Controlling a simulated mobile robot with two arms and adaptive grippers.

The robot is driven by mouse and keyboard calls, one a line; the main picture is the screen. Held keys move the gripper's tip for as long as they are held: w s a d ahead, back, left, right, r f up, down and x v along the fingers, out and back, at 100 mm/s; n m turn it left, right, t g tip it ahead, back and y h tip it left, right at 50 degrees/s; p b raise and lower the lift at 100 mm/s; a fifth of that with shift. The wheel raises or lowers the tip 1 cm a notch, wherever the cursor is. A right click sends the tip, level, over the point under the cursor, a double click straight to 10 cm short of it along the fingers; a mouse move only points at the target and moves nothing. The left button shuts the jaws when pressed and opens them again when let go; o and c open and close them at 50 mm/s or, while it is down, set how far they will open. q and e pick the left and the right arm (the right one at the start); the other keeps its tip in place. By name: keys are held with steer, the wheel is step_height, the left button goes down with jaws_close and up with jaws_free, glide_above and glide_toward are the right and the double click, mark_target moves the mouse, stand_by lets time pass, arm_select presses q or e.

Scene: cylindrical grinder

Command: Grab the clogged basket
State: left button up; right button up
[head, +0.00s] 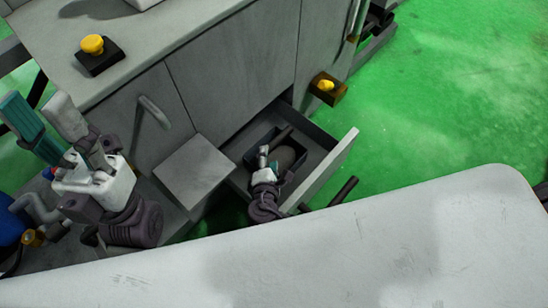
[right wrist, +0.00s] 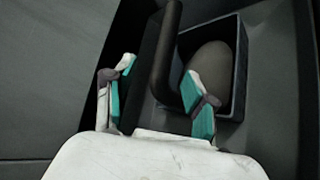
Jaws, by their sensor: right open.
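The basket is a dark open-topped box in the pulled-out drawer, seen in the head view (head: 300,168) and the right wrist view (right wrist: 240,75). A rounded grey-brown mass (right wrist: 210,68) fills much of it. A dark bar-like handle (right wrist: 168,45) runs along its left side in the right wrist view. My right gripper (right wrist: 160,72) is open, with its teal-padded fingers on either side of the handle; contact cannot be told. It also shows over the drawer in the head view (head: 268,160). My left gripper (head: 42,118) is open and empty at the far left, away from the basket.
The drawer (head: 335,160) stands open from the grey cabinet (head: 235,65), its walls close around my right gripper. Yellow buttons on dark boxes sit on the cabinet top (head: 93,45) and at its right side (head: 326,86). Green floor (head: 450,90) is clear at right.

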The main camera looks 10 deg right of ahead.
mark_target(270, 150)
steer(key=b+x, duration=0.1)
steer(key=x, duration=0.1)
steer(key=b+x, duration=0.1)
steer(key=x, duration=0.1)
steer(key=shift+d+f+b, duration=0.25)
steer(key=shift+f+b, duration=0.1)
steer(key=shift+w+d, duration=0.1)
steer(key=shift+w, duration=0.35)
jaws_close()
